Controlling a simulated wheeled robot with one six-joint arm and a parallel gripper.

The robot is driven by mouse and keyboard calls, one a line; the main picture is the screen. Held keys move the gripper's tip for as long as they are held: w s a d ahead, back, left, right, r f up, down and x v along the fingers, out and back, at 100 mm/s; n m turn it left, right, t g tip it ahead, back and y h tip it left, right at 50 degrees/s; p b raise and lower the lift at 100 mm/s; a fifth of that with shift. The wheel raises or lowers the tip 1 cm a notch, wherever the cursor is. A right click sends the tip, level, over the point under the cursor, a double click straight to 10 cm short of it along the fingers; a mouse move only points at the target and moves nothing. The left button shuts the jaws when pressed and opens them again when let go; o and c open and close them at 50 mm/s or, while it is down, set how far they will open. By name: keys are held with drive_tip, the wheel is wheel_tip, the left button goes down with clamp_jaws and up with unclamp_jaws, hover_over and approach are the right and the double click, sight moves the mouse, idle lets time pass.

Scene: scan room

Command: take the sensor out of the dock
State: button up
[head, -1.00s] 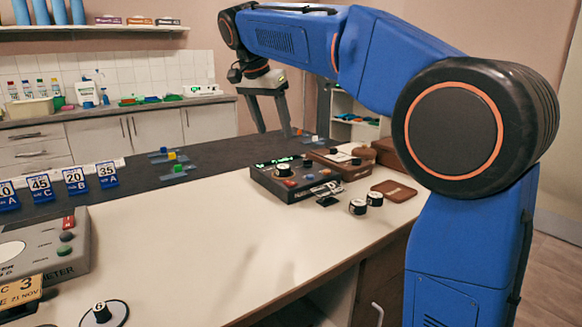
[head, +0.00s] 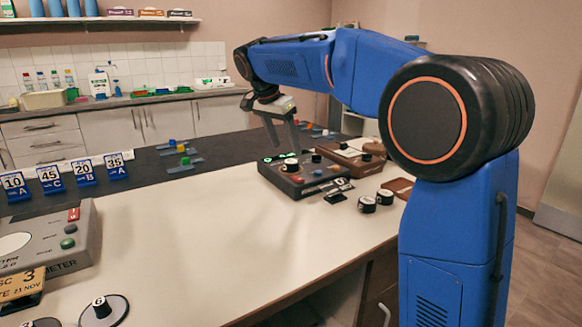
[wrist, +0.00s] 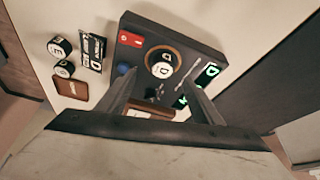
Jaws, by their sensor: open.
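A dark meter box (head: 275,180) stands on the pale counter, with green lit displays, a red part and a blue knob. A white-topped black sensor marked D (wrist: 162,69) sits in a round brown-rimmed dock (wrist: 147,58) on the box's top. The sensor also shows small in the head view (head: 291,164). My gripper (head: 285,148) is open and empty, above the far part of the box. In the wrist view, my gripper's two fingers (wrist: 163,84) reach over the box, either side of the sensor's line; they appear apart from it.
Two loose black-and-white cylinders (wrist: 60,46) and a brown pad (wrist: 71,87) lie beside the box. A brown case (head: 348,157) is behind it. Numbered blue stands (head: 84,173) and a grey meter (head: 50,236) are at left. The middle counter is clear.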

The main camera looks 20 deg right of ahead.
sight(290, 161)
drive_tip(key=shift+w+x, duration=0.15)
drive_tip(key=shift+x, duration=1.55)
drive_tip(key=shift+w+x, duration=0.1)
drive_tip(key=shift+x, duration=1.6)
drive_tip(key=shift+a, duration=0.15)
drive_tip(key=c, duration=1.2)
